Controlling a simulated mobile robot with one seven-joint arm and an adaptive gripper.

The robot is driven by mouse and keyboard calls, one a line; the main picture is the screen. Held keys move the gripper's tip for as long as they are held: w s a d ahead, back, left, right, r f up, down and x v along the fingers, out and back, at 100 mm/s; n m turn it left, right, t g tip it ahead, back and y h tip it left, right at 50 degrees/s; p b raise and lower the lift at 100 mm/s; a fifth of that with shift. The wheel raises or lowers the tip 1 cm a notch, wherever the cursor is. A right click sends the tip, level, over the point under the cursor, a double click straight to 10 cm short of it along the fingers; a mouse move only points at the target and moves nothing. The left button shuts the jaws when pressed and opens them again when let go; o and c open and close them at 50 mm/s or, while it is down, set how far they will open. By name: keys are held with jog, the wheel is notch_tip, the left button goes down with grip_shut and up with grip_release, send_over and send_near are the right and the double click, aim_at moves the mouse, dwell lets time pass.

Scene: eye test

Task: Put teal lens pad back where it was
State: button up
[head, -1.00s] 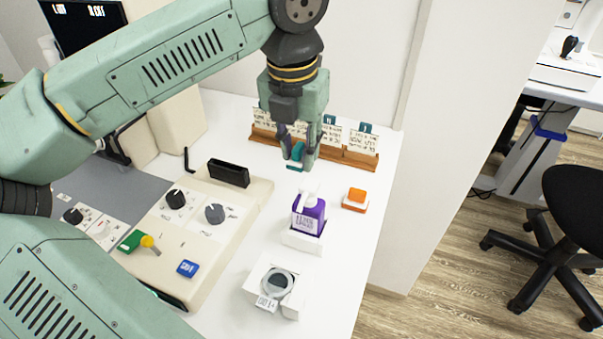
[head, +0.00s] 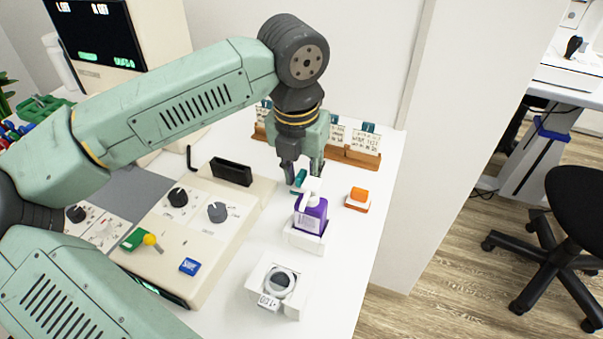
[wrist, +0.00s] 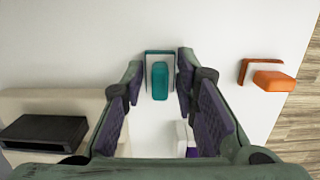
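The teal lens pad (head: 300,176), a teal block on a white plate with a teal edge, appears to lie on the white table (head: 346,240), behind the purple bottle. The wrist view shows the pad (wrist: 160,82) between the two fingers of my gripper (wrist: 161,68). A gap shows on each side of the block, so my gripper is open around it. In the head view my gripper (head: 302,172) points down, low over the pad, and partly hides it.
A purple pump bottle (head: 311,214) stands just in front of the pad. An orange pad (head: 359,193) lies to its right. A wooden rack (head: 352,154) with cards stands behind, and a beige console (head: 190,250) is on the left. A round lens holder (head: 279,283) sits in front.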

aim_at(298, 179)
jog(key=o, duration=0.3)
jog(key=shift+o, duration=0.2)
jog(key=shift+r, duration=0.1)
notch_tip(298, 179, up, 12)
jog(key=s, duration=0.1)
jog(key=shift+s+a, duration=0.2)
jog(key=shift+a, duration=0.1)
